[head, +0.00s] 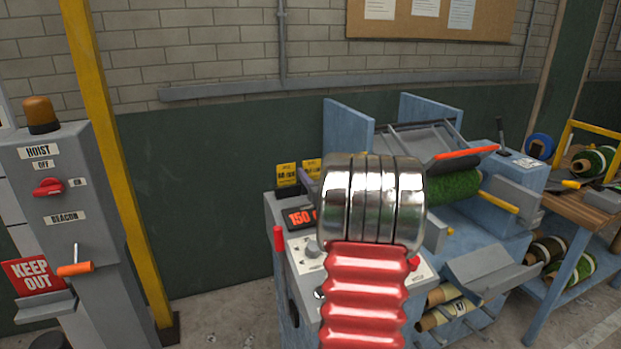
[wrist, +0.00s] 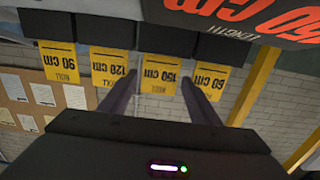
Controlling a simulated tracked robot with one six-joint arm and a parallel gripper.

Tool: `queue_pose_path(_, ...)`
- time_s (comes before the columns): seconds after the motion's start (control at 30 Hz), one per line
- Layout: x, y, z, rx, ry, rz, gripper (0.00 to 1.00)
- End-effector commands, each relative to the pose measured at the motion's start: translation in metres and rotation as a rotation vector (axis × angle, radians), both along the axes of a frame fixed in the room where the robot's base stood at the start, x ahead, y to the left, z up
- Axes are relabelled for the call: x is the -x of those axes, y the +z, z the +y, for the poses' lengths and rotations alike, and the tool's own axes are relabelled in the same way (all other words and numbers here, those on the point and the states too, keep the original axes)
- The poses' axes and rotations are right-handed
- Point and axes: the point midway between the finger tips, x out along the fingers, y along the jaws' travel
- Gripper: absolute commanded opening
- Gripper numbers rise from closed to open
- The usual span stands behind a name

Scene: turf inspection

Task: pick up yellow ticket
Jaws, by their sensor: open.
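Several yellow tickets hang in a row from dark holders in the wrist view, where they appear upside down: 90 cm (wrist: 59,62), 120 cm (wrist: 108,67), 150 cm (wrist: 160,75) and 60 cm (wrist: 209,79). My gripper (wrist: 160,82) is open, its two dark fingers pointing at the row with the 150 cm ticket between their tips in the picture. I cannot tell if they touch it. In the head view two yellow tickets (head: 287,171) (head: 312,168) show above the machine's panel; my arm hides the others and most of the gripper.
A length display (head: 300,217) reading 150 sits on the machine's control panel, and larger in the wrist view (wrist: 250,20). A green turf roll (head: 455,187) lies in the blue machine. A grey hoist cabinet (head: 60,220) and yellow post (head: 110,160) stand left. Turf rolls fill a bench at right.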

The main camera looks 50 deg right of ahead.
Motion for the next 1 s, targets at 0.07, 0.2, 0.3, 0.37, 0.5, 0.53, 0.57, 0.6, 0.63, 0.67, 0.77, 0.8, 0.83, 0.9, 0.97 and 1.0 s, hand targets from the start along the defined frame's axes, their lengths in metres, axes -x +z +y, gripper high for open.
queue_pose_path(0.07, -0.011, 0.001, -0.005, 0.0, 0.001, 0.0, 0.56)
queue_pose_path(0.2, -0.025, 0.001, -0.013, 0.001, 0.001, 0.001, 0.56)
queue_pose_path(0.3, -0.03, 0.0, -0.016, 0.0, 0.0, 0.002, 0.56)
queue_pose_path(0.37, -0.031, 0.001, -0.017, 0.0, 0.0, 0.001, 0.56)
queue_pose_path(0.5, -0.03, 0.001, -0.017, -0.001, 0.0, 0.001, 0.56)
queue_pose_path(0.53, -0.03, 0.001, -0.017, -0.001, 0.0, 0.001, 0.56)
queue_pose_path(0.57, -0.03, 0.001, -0.017, -0.001, 0.0, 0.001, 0.56)
queue_pose_path(0.6, -0.03, 0.001, -0.017, -0.001, 0.0, 0.001, 0.56)
queue_pose_path(0.63, -0.03, 0.001, -0.017, -0.001, 0.0, 0.001, 0.56)
queue_pose_path(0.67, -0.03, 0.001, -0.017, -0.001, 0.0, 0.001, 0.56)
queue_pose_path(0.77, -0.03, 0.001, -0.017, -0.001, 0.0, 0.001, 0.56)
queue_pose_path(0.8, -0.03, 0.001, -0.017, -0.001, 0.0, 0.001, 0.56)
queue_pose_path(0.83, -0.03, 0.001, -0.017, -0.001, 0.0, 0.001, 0.56)
queue_pose_path(0.9, -0.03, 0.001, -0.017, -0.001, 0.0, 0.001, 0.53)
queue_pose_path(0.97, -0.03, 0.001, -0.017, -0.001, 0.0, 0.001, 0.49)
queue_pose_path(1.0, -0.03, 0.001, -0.017, -0.001, 0.0, 0.001, 0.46)
